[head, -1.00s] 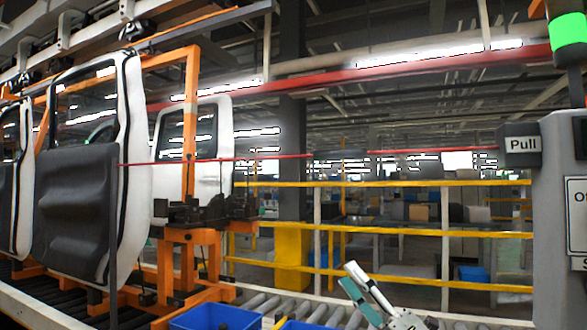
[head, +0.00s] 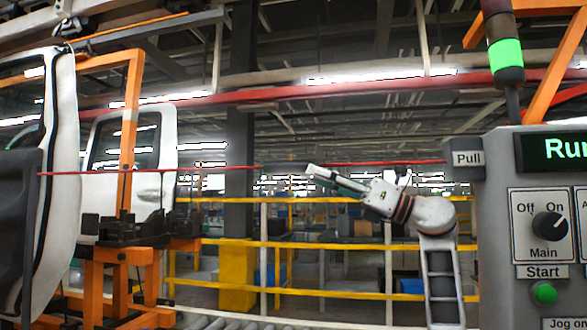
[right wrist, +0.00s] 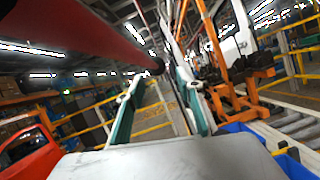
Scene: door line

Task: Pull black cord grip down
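The black cord grip (head: 283,168) is a dark cylinder on the thin red cord (head: 390,163), which runs level to the grey Pull box (head: 468,160) in the head view. My right gripper (head: 322,177) points left, its fingertips close to the right end of the grip. I cannot tell whether they touch it. In the right wrist view the two teal-lined fingers of the right gripper (right wrist: 160,85) stand apart with nothing clearly between them. A thick red cylinder (right wrist: 105,35) with a dark end crosses close to that camera. My left gripper is not in view.
A control panel (head: 540,225) with a Main knob and green Start button stands at the right. White car doors (head: 140,145) on orange fixtures (head: 115,260) are at the left. Yellow railings (head: 300,243) run behind. A blue bin (right wrist: 265,140) shows in the right wrist view.

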